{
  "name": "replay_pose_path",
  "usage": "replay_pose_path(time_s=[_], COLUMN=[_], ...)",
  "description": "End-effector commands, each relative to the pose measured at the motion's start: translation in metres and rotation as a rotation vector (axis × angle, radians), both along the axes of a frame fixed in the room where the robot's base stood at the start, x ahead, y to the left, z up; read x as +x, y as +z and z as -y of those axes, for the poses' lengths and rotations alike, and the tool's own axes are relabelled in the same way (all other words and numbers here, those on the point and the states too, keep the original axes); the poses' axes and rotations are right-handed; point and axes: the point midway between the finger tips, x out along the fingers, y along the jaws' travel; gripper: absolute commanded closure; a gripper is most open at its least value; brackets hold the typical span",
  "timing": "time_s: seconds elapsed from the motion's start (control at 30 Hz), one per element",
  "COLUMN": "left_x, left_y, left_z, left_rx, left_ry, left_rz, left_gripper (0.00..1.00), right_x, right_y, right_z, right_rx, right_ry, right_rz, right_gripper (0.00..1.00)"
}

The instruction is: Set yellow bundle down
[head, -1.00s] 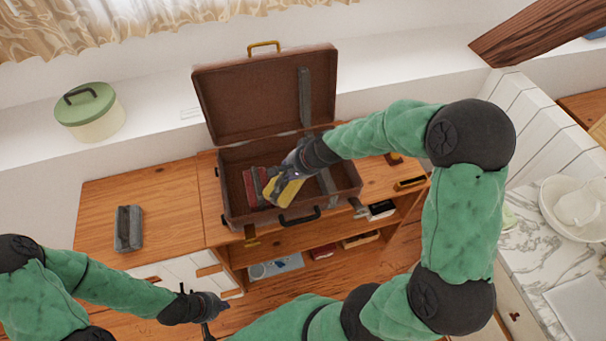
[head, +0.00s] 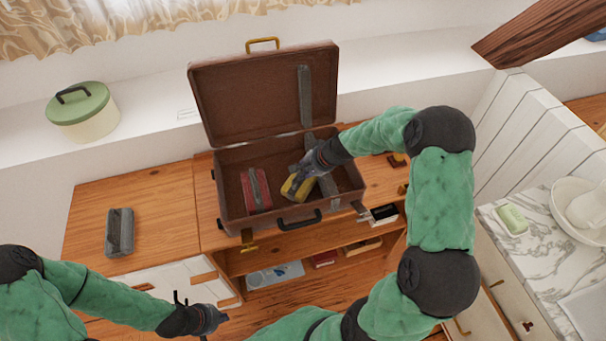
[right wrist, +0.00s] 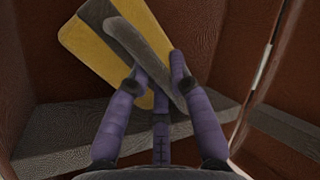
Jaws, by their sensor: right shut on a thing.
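The yellow bundle (head: 296,187) with a grey band is inside the open brown suitcase (head: 233,215), right of the red bundle (head: 262,190). My right gripper (head: 301,177) is shut on it from above. The right wrist view shows the yellow bundle (right wrist: 88,44) tilted, with the gripper's fingers (right wrist: 158,84) closed on its grey band. A grey strap lies across the suitcase floor beneath. I cannot tell whether the bundle touches the floor. My left gripper (head: 212,318) is low at the left, away from the suitcase; its jaws are unclear.
The suitcase lid (head: 265,95) stands raised behind. A grey bundle (head: 119,231) lies on the wooden cabinet at left. A green-lidded pot (head: 84,112) stands on the ledge. A marble counter (head: 520,248) with a green soap-like block (head: 512,219) is at right.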

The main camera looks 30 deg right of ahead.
Motion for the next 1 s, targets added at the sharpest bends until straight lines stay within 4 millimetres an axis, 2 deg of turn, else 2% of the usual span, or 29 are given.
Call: replay_pose_path(time_s=[0.03,0.43,0.47,0.5,0.53,0.87,1.0], left_x=[-0.0001,0.0001,0.0001,0.0,0.0,0.0001,0.0001], left_y=[-0.0048,-0.0074,-0.0069,-0.0064,-0.0063,-0.0056,-0.0005], left_z=[0.0,0.0,0.0,0.0,0.0,0.0,0.0], left_rx=[0.0,0.0,0.0,0.0,0.0,0.0,0.0], left_ry=[0.0,0.0,0.0,0.0,0.0,0.0,0.0], left_rz=[0.0,0.0,0.0,0.0,0.0,0.0,0.0], left_gripper=[1.0,1.0,1.0,1.0,1.0,1.0,1.0], right_x=[0.0006,0.0008,0.0003,0.0003,0.0004,0.0004,-0.0005], right_y=[-0.0062,-0.0088,-0.0088,-0.0083,-0.0082,-0.0075,-0.0008], right_z=[0.0006,0.0004,0.0,0.0,0.0,0.0001,0.0014], right_rx=[0.0,-0.001,0.0,0.0,0.0,0.0,-0.001], right_ry=[-0.002,-0.002,-0.001,-0.001,-0.001,-0.001,-0.002], right_rz=[0.001,0.003,0.001,0.001,0.001,0.001,0.003], right_gripper=[1.0,1.0,0.73,0.62,0.55,0.55,0.55])
